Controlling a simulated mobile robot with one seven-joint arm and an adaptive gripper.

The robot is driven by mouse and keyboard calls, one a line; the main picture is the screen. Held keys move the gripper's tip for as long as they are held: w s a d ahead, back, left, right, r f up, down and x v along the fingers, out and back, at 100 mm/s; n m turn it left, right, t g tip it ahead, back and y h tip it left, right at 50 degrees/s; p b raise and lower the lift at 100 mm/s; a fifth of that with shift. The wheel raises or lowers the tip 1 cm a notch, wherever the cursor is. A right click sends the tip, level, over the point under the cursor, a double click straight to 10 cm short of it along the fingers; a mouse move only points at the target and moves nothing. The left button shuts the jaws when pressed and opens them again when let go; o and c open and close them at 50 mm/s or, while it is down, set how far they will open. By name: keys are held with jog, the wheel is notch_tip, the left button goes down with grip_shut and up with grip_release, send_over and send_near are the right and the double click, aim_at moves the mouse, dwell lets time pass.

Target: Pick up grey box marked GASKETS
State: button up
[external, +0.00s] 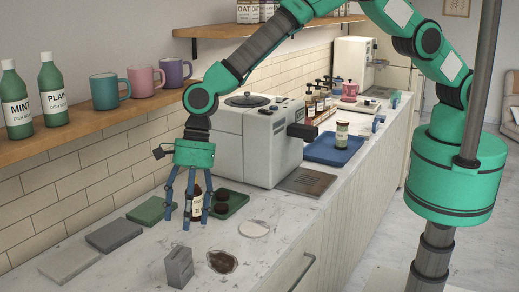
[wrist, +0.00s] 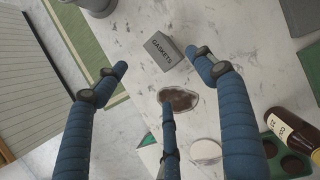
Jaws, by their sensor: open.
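The grey box marked GASKETS (wrist: 167,51) lies between and beyond the tips of my fingers in the wrist view, its lettering facing the camera. In the external view the grey box (external: 180,268) stands on the counter near its front, apart from other things. My gripper (external: 188,222) is above the counter, behind and above the box, pointing down. Its blue fingers are spread open and empty, as the wrist view also shows (wrist: 160,74). They do not touch the box.
A dark brown spill (external: 222,261) lies right of the box, with a round white disc (external: 254,229) behind it. A brown bottle (wrist: 290,130) stands by a green tray (external: 236,198). Grey and green mats (external: 114,234) lie along the wall. The coffee machine (external: 255,150) stands behind.

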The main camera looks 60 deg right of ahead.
aim_at(183, 252)
jog(key=shift+x, duration=3.25)
jog(key=shift+a+f, duration=0.1)
jog(key=shift+f, duration=0.05)
jog(key=shift+p+x, duration=0.6)
jog(key=shift+x, duration=1.85)
jog(key=c, duration=1.3)
